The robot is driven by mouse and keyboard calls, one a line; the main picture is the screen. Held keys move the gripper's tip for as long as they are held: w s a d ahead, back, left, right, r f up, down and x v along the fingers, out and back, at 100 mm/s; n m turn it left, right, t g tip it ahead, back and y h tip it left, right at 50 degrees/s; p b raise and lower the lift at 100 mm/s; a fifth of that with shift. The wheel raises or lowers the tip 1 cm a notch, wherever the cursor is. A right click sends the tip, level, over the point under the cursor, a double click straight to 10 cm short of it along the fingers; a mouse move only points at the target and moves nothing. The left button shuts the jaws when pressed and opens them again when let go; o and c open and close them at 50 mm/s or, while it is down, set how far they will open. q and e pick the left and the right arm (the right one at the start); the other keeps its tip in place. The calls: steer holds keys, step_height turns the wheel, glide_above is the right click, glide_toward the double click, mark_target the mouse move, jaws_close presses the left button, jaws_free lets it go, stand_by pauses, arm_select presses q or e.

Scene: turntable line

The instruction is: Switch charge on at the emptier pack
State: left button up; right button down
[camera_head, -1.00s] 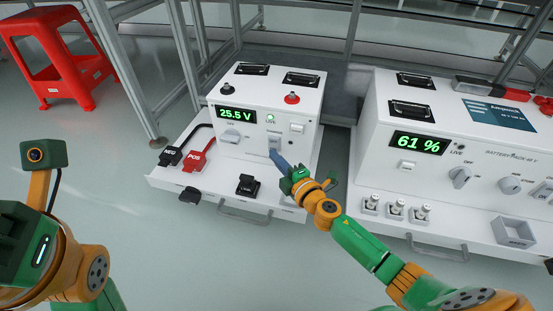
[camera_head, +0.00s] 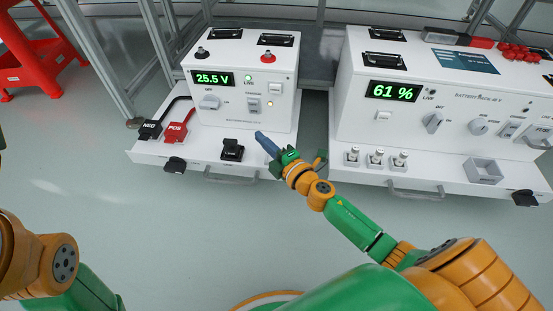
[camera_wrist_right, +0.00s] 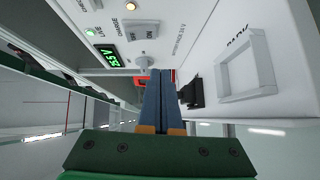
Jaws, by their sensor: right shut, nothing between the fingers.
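The left pack (camera_head: 240,122) is a white box with a green 25.5 V display (camera_head: 212,78), a lit green LIVE lamp (camera_head: 248,78) and a rotary knob (camera_head: 209,102). Its rocker switch (camera_head: 254,105) has a lit amber lamp (camera_head: 269,104) beside it. In the right wrist view the rocker (camera_wrist_right: 141,29) sits by a CHARGE label and the lit amber lamp (camera_wrist_right: 131,6). My left gripper is out of view.
Black NEG (camera_head: 150,130) and red POS (camera_head: 177,131) connectors and a black socket (camera_head: 232,150) are on the left pack's ledge. A red stool (camera_head: 35,55) stands far left.

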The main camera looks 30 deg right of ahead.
steer(key=v, duration=0.6)
steer(key=shift+s+f, duration=0.25)
steer(key=shift+f, duration=0.2)
steer(key=shift+d, duration=0.1)
